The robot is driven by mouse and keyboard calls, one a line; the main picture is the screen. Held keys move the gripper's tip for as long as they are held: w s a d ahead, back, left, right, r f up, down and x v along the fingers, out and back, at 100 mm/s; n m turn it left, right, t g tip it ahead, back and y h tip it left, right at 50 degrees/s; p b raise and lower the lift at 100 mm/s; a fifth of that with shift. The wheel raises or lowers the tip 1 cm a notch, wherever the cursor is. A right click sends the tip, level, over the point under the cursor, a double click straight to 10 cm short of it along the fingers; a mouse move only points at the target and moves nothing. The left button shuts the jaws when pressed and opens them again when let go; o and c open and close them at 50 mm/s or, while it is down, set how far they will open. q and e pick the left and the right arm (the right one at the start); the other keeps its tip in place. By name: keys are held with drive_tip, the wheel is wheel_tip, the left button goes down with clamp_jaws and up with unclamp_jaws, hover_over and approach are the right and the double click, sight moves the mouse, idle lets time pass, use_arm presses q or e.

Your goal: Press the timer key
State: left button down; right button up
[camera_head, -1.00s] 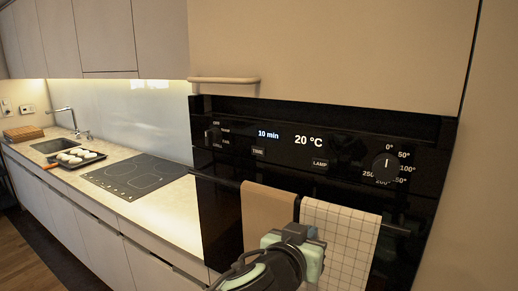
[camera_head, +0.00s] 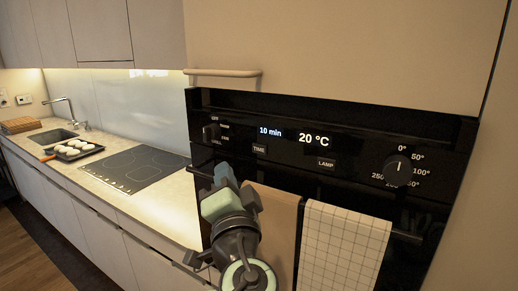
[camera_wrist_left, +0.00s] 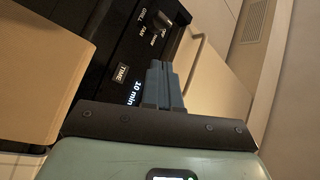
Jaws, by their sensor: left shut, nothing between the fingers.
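The timer key is a small dark key marked TIME (camera_head: 259,149) on the black oven panel (camera_head: 345,150), below the "10 min" display. It also shows in the left wrist view (camera_wrist_left: 123,74), left of the fingers. My left gripper (camera_head: 222,175) is shut and empty. In the head view its fingertips are below and left of the TIME key, in front of the oven. In the left wrist view the closed fingers (camera_wrist_left: 158,75) point at the panel near the mode knob (camera_wrist_left: 160,20). Whether they touch the panel cannot be told. My right gripper is not in view.
A brown towel (camera_head: 275,230) and a checked towel (camera_head: 340,245) hang on the oven's handle bar. The LAMP key (camera_head: 325,163) and temperature knob (camera_head: 398,170) are to the right. A counter with a cooktop (camera_head: 135,167) and baking tray (camera_head: 72,150) lies left.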

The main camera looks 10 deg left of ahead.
sight(260, 149)
use_arm(q)
drive_tip(key=shift+w, duration=0.15)
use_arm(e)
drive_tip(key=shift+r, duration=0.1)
use_arm(q)
drive_tip(key=w+p, duration=0.1)
drive_tip(key=w, duration=0.1)
drive_tip(key=w+d+p, duration=0.1)
drive_tip(key=w+p, duration=0.1)
drive_tip(key=w+d+p, duration=0.1)
drive_tip(key=w, duration=0.2)
drive_tip(key=shift+d, duration=0.25)
drive_tip(key=shift+w+d+p, duration=0.25)
drive_tip(key=shift+w+p, duration=0.15)
drive_tip(key=shift+w, duration=0.1)
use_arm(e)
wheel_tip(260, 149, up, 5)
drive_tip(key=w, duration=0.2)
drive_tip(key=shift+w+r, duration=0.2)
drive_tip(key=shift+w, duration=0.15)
use_arm(q)
drive_tip(key=shift+w, duration=0.15)
idle(0.4)
